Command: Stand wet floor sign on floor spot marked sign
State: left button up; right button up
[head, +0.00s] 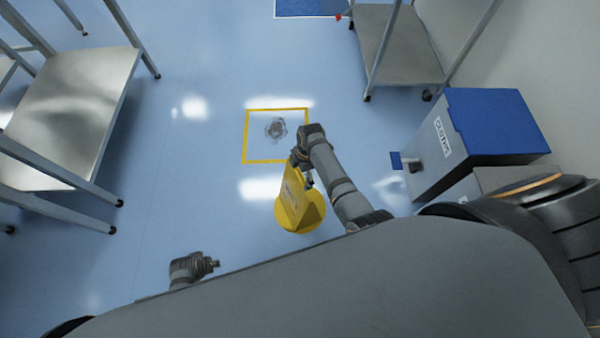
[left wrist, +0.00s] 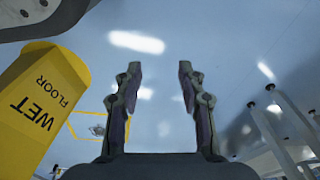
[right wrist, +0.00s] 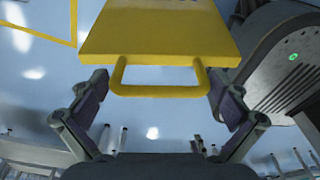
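The yellow wet floor sign (head: 292,196) stands at a yellow round floor spot (head: 311,224), next to my base in the head view. I cannot tell whether its foot touches the spot, and no marking on the spot is readable. My right gripper (head: 305,180) is at the sign's top. In the right wrist view, the sign's handle (right wrist: 160,91) lies between the spread fingers of my right gripper (right wrist: 158,88), with no clear grip on it. My left gripper (left wrist: 160,72) is open and empty; the sign's lettered face (left wrist: 42,100) shows left of it.
A yellow square outline (head: 246,135) surrounds a grey patch (head: 275,128) on the floor beyond the sign. A metal table (head: 75,110) stands left, a rack (head: 395,45) at the back right, and a blue-topped box (head: 495,120) right.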

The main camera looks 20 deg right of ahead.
jog(key=shift+r, duration=0.3)
jog(key=r, duration=0.1)
jog(key=r+p, duration=0.1)
jog(key=r, duration=0.1)
jog(key=r+p, duration=0.1)
jog(key=shift+w+d+r, duration=0.1)
jog(key=shift+d+r, duration=0.2)
pick_arm(q)
jog(key=s+a+f+p, duration=0.2)
jog(key=s+f, duration=0.3)
jog(key=s, duration=0.2)
jog(key=shift+s+f, duration=0.15)
jog(key=shift+s, duration=0.05)
pick_arm(e)
notch_tip(320, 180, up, 7)
jog(key=d, duration=0.1)
